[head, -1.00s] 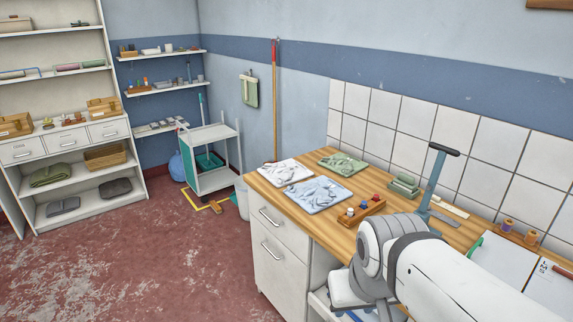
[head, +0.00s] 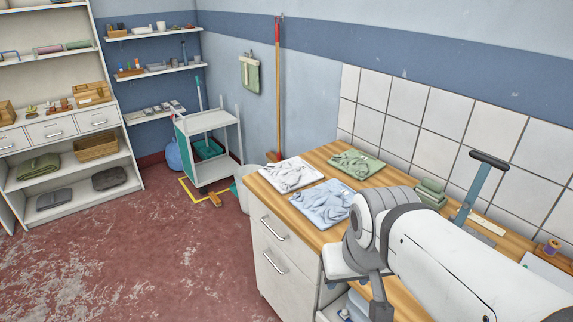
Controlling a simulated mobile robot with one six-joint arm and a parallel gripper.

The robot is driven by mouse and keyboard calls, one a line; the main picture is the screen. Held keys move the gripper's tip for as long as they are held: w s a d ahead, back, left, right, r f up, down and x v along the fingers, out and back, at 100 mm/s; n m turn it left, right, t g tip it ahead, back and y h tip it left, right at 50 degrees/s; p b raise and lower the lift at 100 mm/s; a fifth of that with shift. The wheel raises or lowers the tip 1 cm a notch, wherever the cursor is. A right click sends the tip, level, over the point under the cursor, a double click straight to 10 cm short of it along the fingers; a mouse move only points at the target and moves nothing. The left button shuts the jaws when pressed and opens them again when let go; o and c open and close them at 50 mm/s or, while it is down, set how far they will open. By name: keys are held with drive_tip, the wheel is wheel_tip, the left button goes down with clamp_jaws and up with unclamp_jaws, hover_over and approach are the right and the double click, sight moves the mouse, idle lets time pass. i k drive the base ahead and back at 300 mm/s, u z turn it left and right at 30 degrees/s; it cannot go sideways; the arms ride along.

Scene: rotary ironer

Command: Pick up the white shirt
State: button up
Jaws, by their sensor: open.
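The white shirt (head: 290,174) lies folded and a little rumpled on the left end of the wooden worktop, near its back left corner. A light blue folded garment (head: 318,203) lies just in front of it, and a green folded garment (head: 354,164) lies to its right. My arm reaches in from the lower right, over the right part of the worktop, well apart from the white shirt. The gripper's fingertips cannot be made out. Nothing covers the white shirt.
The wooden worktop (head: 252,181) stands on white drawers (head: 274,250). Folded green cloths (head: 430,193) and a blue upright handle (head: 472,190) stand farther right. A white trolley (head: 207,122) and a shelf unit (head: 130,170) are at the back left. The red floor at left is clear.

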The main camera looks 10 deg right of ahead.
sight(290, 174)
drive_tip(key=u, duration=1.25)
drive_tip(key=i, duration=4.3)
drive_tip(key=z, duration=2.65)
